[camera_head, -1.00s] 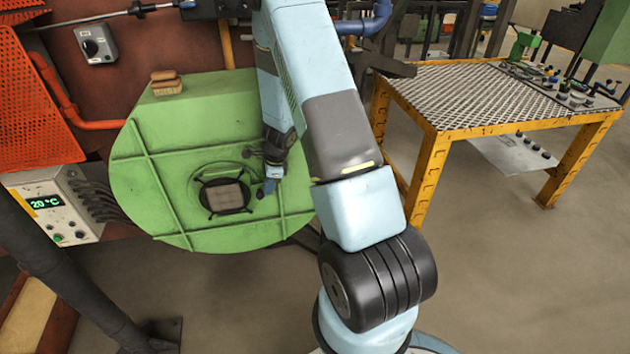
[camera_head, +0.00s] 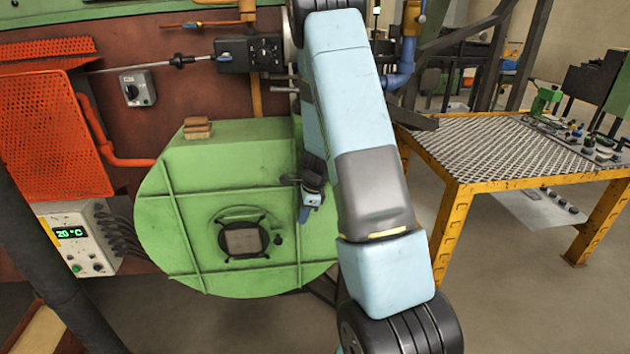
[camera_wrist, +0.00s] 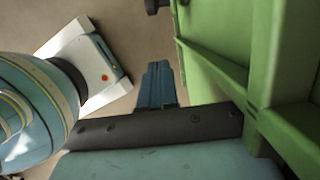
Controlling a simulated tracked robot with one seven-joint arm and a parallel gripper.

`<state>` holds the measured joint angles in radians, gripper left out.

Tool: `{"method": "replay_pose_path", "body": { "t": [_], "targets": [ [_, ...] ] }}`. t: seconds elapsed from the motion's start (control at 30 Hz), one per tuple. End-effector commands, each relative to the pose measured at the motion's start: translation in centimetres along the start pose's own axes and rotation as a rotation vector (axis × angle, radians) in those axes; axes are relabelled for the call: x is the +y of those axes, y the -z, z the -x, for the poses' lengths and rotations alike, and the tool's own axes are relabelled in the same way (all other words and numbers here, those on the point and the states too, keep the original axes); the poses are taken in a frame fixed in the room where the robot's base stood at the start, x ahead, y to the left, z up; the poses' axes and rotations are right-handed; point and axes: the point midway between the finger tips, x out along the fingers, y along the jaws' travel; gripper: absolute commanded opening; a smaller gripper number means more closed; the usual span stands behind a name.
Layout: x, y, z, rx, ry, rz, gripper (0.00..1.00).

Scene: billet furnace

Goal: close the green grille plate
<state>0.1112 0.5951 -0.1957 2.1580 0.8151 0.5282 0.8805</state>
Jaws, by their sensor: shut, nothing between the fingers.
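The green ribbed plate (camera_head: 215,185) stands upright on the furnace front, left of my arm in the head view. Low in it is a round dark-rimmed port (camera_head: 240,240) with a pale square inside. My gripper (camera_head: 308,212) is shut and empty, in front of the plate's right side, right of the port. In the wrist view my gripper's blue fingers (camera_wrist: 158,80) point along the green ribbed structure (camera_wrist: 220,68), which fills the right side. I see no clear contact there. My arm hides the plate's right edge, and I cannot tell how far it stands open.
A brush (camera_head: 197,128) lies on top of the green body. A control box (camera_head: 75,237) reading 20 °C and an orange mesh guard (camera_head: 45,125) are at left. A yellow-framed mesh table (camera_head: 485,150) stands at right. The floor between is clear.

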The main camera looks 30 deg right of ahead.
Motion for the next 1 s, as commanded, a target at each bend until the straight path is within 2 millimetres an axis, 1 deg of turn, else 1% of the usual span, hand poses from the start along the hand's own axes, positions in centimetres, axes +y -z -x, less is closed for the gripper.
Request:
{"method": "replay_pose_path", "body": {
  "t": [0.03,0.4,0.6,0.7,0.8,1.0],
  "targets": [
    [-0.1,-0.1,1.1,0.0,0.004,0.001,0.0],
    [-0.1,-0.3,8.3,0.0,0.004,0.005,0.0],
    [-0.1,-0.2,11.7,0.0,0.002,0.004,0.0],
    [-0.1,-0.2,12.8,0.001,0.002,0.004,0.0],
    [-0.1,-0.2,13.5,0.0,0.0,0.003,0.0],
    [-0.1,-0.2,14.0,0.001,0.0,0.003,0.0]
  ]
}}
